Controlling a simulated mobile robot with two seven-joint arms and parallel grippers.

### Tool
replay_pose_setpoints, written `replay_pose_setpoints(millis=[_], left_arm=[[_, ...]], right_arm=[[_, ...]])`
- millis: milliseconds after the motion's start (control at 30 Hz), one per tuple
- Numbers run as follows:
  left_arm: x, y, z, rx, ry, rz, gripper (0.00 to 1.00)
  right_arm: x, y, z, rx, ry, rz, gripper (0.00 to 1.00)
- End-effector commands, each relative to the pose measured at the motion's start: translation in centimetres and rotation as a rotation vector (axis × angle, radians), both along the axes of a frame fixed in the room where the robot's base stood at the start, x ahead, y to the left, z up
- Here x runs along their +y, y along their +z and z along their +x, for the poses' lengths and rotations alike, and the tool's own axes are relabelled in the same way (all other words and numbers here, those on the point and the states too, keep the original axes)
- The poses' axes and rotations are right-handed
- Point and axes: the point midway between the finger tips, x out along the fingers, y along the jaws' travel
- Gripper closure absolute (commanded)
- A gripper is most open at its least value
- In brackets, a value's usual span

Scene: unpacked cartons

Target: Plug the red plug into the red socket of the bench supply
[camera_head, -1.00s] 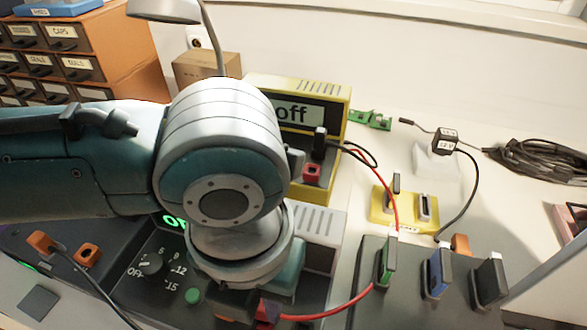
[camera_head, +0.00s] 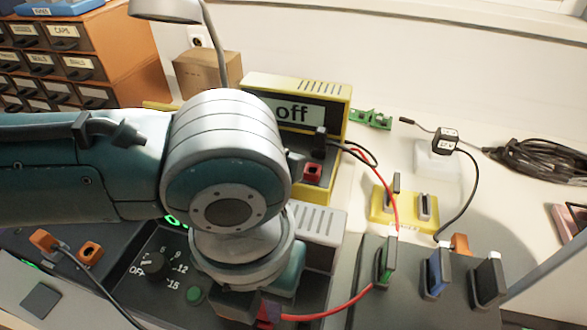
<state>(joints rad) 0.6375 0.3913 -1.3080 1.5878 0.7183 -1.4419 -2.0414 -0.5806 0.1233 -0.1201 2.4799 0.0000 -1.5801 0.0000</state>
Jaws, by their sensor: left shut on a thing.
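My left gripper (camera_head: 250,309) reaches down over the right part of a dark panel (camera_head: 130,296) with a voltage dial (camera_head: 152,264), which looks like the bench supply. It is shut on the red plug (camera_head: 268,314), low in the head view. A red lead (camera_head: 330,305) runs right from the plug. My arm hides most of the plug and the panel area around it. No red socket shows on this panel, and I cannot tell whether the plug touches one. A red socket (camera_head: 313,172) shows on the yellow unit with the "off" display (camera_head: 293,112). My right gripper is not in view.
A grey box (camera_head: 430,310) with green, blue and black switch-like parts stands at right. An orange plug (camera_head: 43,240) and orange socket (camera_head: 89,252) are at left. A yellow block (camera_head: 405,208), black adapter (camera_head: 446,141) and coiled cable (camera_head: 545,160) lie behind.

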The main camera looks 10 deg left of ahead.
Motion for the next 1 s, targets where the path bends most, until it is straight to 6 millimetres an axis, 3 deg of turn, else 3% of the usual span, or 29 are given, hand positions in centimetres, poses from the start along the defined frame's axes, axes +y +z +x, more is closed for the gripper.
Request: replay_pose_setpoints(millis=[867, 900, 1000], left_arm=[[-0.02, -0.62, 0.01, 0.000, 0.000, -0.001, 1.00], [-0.02, -0.62, 0.01, 0.000, 0.000, -0.001, 0.75], [-0.02, -0.62, 0.01, 0.000, 0.000, -0.001, 0.64]], right_arm=[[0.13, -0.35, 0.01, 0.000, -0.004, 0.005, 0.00], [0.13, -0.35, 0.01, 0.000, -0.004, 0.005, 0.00], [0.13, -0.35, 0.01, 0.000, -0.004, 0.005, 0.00]])
